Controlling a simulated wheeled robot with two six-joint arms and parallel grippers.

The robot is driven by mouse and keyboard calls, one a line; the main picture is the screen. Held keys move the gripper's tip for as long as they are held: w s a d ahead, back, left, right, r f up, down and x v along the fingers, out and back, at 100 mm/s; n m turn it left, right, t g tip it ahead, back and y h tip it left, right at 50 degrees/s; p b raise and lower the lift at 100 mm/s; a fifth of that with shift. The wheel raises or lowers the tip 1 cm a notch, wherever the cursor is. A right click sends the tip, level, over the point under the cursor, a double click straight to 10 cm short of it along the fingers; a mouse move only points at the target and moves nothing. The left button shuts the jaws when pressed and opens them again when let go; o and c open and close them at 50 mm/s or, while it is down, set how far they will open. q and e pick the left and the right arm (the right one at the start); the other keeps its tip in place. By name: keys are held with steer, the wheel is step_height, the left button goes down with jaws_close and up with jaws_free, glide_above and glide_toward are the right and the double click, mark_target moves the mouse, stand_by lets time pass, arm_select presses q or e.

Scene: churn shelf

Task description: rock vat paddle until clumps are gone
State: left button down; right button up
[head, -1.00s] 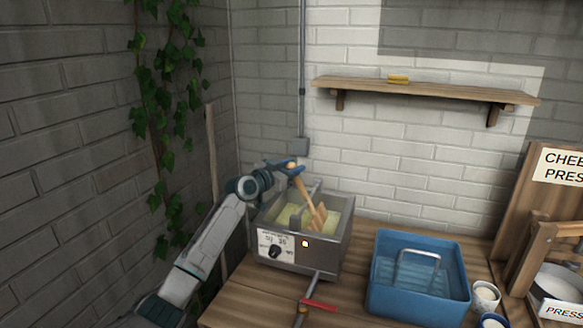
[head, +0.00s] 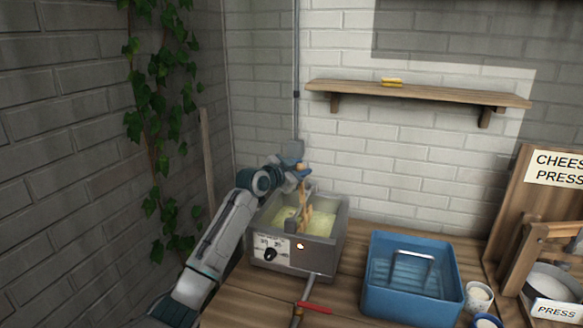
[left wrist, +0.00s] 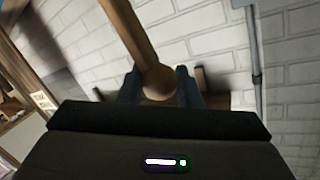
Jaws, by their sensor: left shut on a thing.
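The steel vat (head: 325,256) stands on the wooden bench and holds pale yellow contents (head: 285,218); I cannot tell at this size whether there are clumps in them. A wooden paddle (head: 304,212) stands in the vat, nearly upright, its lower end in the contents. My left gripper (head: 298,172) is shut on the top of the paddle's handle, above the vat's back edge. In the left wrist view the wooden handle (left wrist: 132,35) runs up from a round knob between the fingers of my left gripper (left wrist: 160,88). My right gripper is not in view.
A blue tub (head: 375,290) with a wire handle stands right of the vat, with small cups (head: 479,296) beside it. A red-handled valve (head: 314,307) sticks out at the vat's front. A cheese press (head: 520,240) stands far right. A shelf (head: 420,92) hangs on the wall.

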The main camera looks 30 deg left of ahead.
arm_select(q)
steer(key=w+d+f+m+g+y+p, duration=0.1)
steer(key=d+m+p, duration=0.1)
steer(key=d, duration=0.4)
steer(key=shift+w+d+f+m, duration=0.3)
steer(key=shift+d+m, duration=0.1)
steer(key=shift+m, duration=0.5)
steer(key=c, duration=1.1)
jaws_free()
